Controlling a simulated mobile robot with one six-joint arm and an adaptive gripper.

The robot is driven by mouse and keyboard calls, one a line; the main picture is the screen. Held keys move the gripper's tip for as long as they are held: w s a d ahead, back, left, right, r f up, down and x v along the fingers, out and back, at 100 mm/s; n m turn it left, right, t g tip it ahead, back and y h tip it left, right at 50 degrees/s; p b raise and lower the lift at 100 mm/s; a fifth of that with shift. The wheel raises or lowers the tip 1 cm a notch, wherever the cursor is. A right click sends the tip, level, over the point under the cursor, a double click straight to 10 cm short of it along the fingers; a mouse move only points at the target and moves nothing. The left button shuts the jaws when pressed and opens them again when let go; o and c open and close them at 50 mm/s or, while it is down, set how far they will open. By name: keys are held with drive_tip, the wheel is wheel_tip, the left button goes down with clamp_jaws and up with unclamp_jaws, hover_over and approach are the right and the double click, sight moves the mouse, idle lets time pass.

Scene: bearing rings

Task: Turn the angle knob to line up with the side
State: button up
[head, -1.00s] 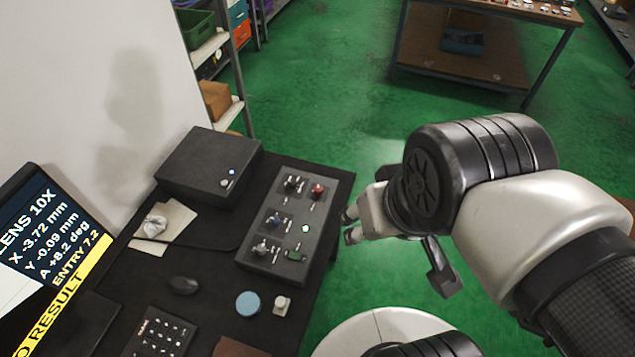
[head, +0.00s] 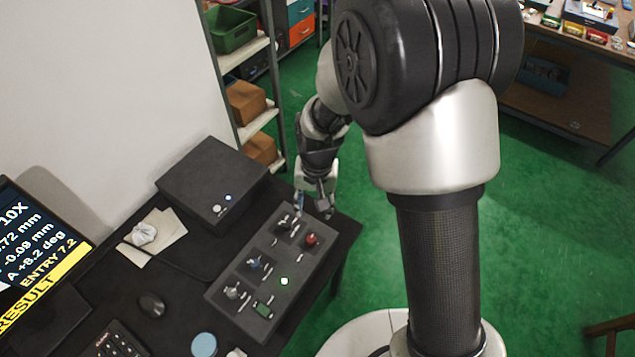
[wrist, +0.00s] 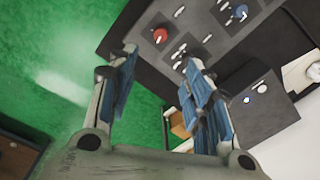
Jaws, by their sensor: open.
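The control box (head: 262,240), a grey panel on the black desk, carries several knobs. These are a black-and-silver knob (head: 284,222) at the far end, a red knob (head: 311,239), a blue knob (head: 255,263) and a silver knob (head: 232,291). I cannot read which one is the angle knob. The screen (head: 35,245) shows A +8.2 deg. My gripper (head: 313,208) is open and empty, beside the far end of the box. In the wrist view my gripper (wrist: 158,60) points toward the panel; the red knob (wrist: 160,36) and blue knob (wrist: 238,12) show beyond its fingers.
A dark box (head: 211,182) stands behind the panel, near the white wall. A crumpled cloth (head: 144,233), a mouse (head: 152,306) and a round blue item (head: 204,345) lie on the desk.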

sight(312, 239)
drive_tip(key=f+b, duration=0.1)
drive_tip(key=f, duration=0.5)
drive_tip(key=f+b, duration=0.2)
drive_tip(key=f, duration=0.4)
drive_tip(key=a+f+b, duration=0.1)
drive_tip(key=f+b, duration=0.1)
drive_tip(key=f, duration=0.4)
drive_tip(key=shift+w+f, duration=0.15)
drive_tip(key=shift+f, duration=0.05)
drive_tip(key=shift+c, duration=0.3)
drive_tip(key=c, duration=1)
drive_tip(key=shift+f+n+b, duration=0.1)
drive_tip(key=shift+n+b, duration=0.4)
drive_tip(key=shift+n, duration=0.4)
drive_tip(key=shift+n+b, duration=0.35)
drive_tip(key=shift+n, duration=0.95)
drive_tip(key=o, duration=1.1)
drive_tip(key=shift+c, duration=0.2)
